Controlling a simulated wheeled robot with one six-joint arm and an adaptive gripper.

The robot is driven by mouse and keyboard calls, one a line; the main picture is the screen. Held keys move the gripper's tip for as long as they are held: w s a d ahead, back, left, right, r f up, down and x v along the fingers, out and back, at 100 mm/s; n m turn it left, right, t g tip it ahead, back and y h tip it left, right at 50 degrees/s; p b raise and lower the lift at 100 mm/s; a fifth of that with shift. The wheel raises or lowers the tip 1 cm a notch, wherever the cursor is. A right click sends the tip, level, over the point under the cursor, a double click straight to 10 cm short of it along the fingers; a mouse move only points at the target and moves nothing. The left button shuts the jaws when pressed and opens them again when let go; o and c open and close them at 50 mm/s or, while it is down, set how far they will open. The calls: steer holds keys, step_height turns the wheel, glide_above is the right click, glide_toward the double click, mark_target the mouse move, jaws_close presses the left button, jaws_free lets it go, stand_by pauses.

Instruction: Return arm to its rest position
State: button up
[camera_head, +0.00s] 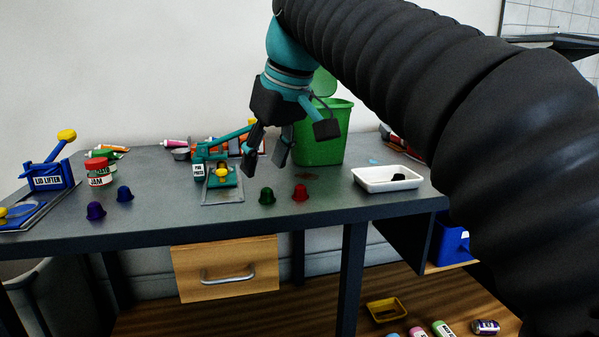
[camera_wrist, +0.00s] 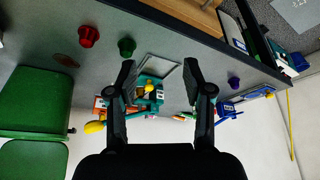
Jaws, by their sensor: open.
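My gripper (camera_head: 264,166) hangs over the table (camera_head: 330,205), with its black fingers pointing down, apart and empty. In the wrist view my gripper (camera_wrist: 160,66) also shows a clear gap between the fingers, with the teal press (camera_wrist: 152,90) beyond it. In the head view the teal press (camera_head: 222,178) stands just left of and below the fingers. A green capsule (camera_head: 267,196) and a red capsule (camera_head: 300,193) stand on the table in front. My black ribbed arm crosses the upper right of the head view and hides part of the room.
A green bin (camera_head: 320,145) with its lid up stands behind my gripper. A white tray (camera_head: 387,185) holds a dark item at right. A jam jar (camera_head: 98,172), blue lid lifter (camera_head: 47,182) and two purple-blue capsules (camera_head: 96,211) are at left. A wooden drawer (camera_head: 225,270) hangs below.

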steer(key=s+d+f+m+h, duration=0.1)
steer(key=s+d+f+m, duration=0.2)
steer(key=s+d+f, duration=0.3)
steer(key=s+d+f+m+t+h, duration=0.1)
steer(key=s+d+f+m, duration=0.1)
steer(key=s+d+f, duration=0.3)
steer(key=s+d+f+m+t+h, duration=0.1)
steer(key=s+d+f+m, duration=0.2)
steer(key=f, duration=1.4)
steer(key=s+d, duration=0.3)
steer(key=d, duration=0.4)
steer(key=shift+s+m, duration=0.3)
